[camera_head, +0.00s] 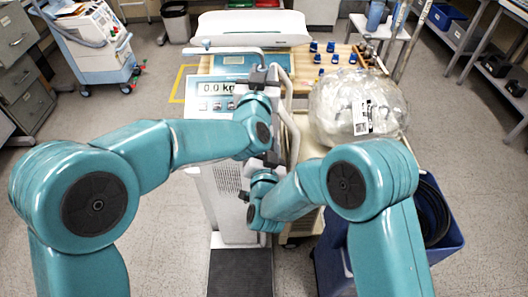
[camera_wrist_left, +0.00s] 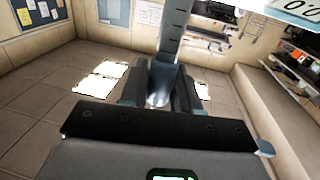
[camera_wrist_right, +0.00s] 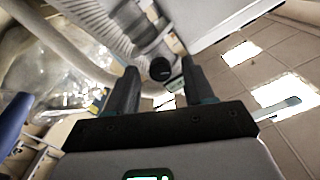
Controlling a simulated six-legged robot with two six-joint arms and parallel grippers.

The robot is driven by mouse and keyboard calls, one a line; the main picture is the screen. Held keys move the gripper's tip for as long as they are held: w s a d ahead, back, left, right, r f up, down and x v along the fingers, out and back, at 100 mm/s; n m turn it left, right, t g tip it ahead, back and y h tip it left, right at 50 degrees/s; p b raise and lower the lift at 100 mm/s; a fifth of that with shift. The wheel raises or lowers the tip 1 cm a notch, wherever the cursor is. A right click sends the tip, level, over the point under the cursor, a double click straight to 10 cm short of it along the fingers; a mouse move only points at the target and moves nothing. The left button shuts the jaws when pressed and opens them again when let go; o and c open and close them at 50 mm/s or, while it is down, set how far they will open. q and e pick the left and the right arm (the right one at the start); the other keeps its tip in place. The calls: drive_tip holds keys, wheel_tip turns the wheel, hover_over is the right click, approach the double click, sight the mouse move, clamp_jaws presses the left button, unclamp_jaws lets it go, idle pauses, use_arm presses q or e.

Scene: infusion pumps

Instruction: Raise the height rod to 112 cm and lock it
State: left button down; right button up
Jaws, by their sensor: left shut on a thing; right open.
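The height rod (camera_wrist_left: 173,38) is a grey bar with dark scale marks in the left wrist view. My left gripper (camera_wrist_left: 160,82) is shut on it. In the head view my left gripper (camera_head: 264,76) is at the top of the scale column, beside the 0.0 kg display (camera_head: 216,88). My right gripper (camera_wrist_right: 160,76) is open, with a round black knob (camera_wrist_right: 160,68) showing between its fingertips. I cannot tell whether the fingers touch the knob. In the head view my right gripper is mostly hidden by my arms, low beside the column. The rod's height reading is not legible.
A wooden-topped cart (camera_head: 345,56) with several blue items and a large clear plastic bag (camera_head: 358,106) stands right of the scale. A blue bin (camera_head: 440,238) with black hose is at the lower right. Open floor (camera_head: 160,215) lies to the left.

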drive_tip(key=s, duration=1.1)
drive_tip(key=shift+s, duration=0.25)
drive_tip(key=w+n, duration=0.5)
drive_tip(key=w, duration=0.6)
drive_tip(key=shift+w+r, duration=0.15)
drive_tip(key=shift+w, duration=0.25)
drive_tip(key=shift+c, duration=0.4)
clamp_jaws()
